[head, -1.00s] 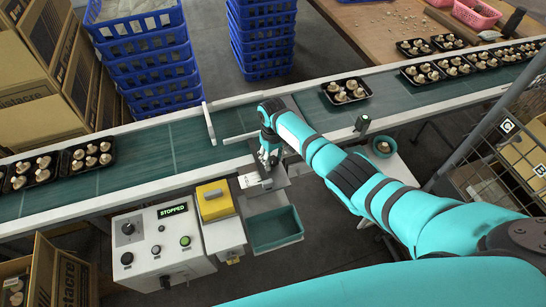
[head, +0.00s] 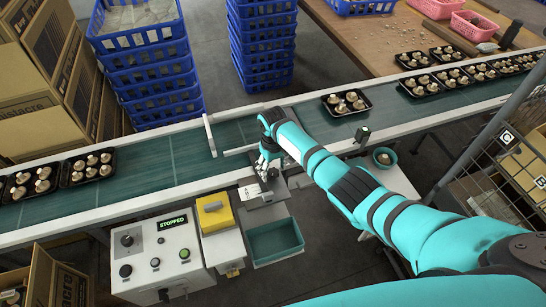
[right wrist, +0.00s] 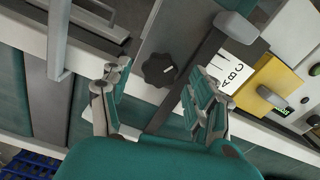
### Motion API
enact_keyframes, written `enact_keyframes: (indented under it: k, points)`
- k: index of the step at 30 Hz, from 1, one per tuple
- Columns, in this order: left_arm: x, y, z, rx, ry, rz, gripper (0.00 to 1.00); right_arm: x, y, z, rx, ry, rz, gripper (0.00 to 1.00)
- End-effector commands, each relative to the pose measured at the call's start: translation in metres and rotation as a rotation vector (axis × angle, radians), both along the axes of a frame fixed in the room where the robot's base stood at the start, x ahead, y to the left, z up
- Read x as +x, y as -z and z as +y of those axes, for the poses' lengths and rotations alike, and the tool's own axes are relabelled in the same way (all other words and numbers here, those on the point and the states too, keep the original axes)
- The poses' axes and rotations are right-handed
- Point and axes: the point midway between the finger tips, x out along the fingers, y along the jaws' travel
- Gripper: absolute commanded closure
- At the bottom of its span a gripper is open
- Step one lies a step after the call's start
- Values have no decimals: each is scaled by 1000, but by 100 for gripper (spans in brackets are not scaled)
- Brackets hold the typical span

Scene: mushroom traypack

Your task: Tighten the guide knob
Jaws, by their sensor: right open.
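The guide knob (right wrist: 159,70) is black with a scalloped rim and a pale pointer line. It sits on a grey metal plate (right wrist: 185,38) beside a white scale marked A, B, C (right wrist: 232,72). In the right wrist view my right gripper (right wrist: 160,88) is open, its two fingers apart on either side of the knob, with no visible contact. In the head view the right gripper (head: 266,163) is low over the plate at the conveyor's near edge and partly hides the knob. My left gripper is out of view.
The conveyor (head: 120,186) carries black mushroom trays (head: 346,103). A guide bar (head: 210,135) stands over the belt. The control box (head: 153,255), its display reading STOPPED, a yellow-topped unit (head: 214,212) and a green bin (head: 274,242) stand near the plate.

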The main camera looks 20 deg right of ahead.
Motion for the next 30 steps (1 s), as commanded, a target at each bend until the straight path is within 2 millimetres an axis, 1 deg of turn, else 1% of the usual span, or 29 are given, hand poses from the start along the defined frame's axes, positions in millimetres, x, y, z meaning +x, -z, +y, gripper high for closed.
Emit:
enact_keyframes:
  k: [9, 12, 15, 18, 21, 30]
  points:
    - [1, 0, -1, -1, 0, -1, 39, 1, -67, -1, 0, 0, -6, 39]
    - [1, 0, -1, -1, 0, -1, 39, 1, -85, -1, 0, 1, -6, 39]
    - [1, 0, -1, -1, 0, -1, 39, 1, -97, 0, 1, 2, -4, 39]
    - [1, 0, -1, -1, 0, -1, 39, 0, -105, 0, 0, 1, -2, 39]
    - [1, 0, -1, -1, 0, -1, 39, 0, -108, 0, 0, 1, -1, 39]
    - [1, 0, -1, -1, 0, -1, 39, 0, -108, 0, -1, 1, -1, 39]
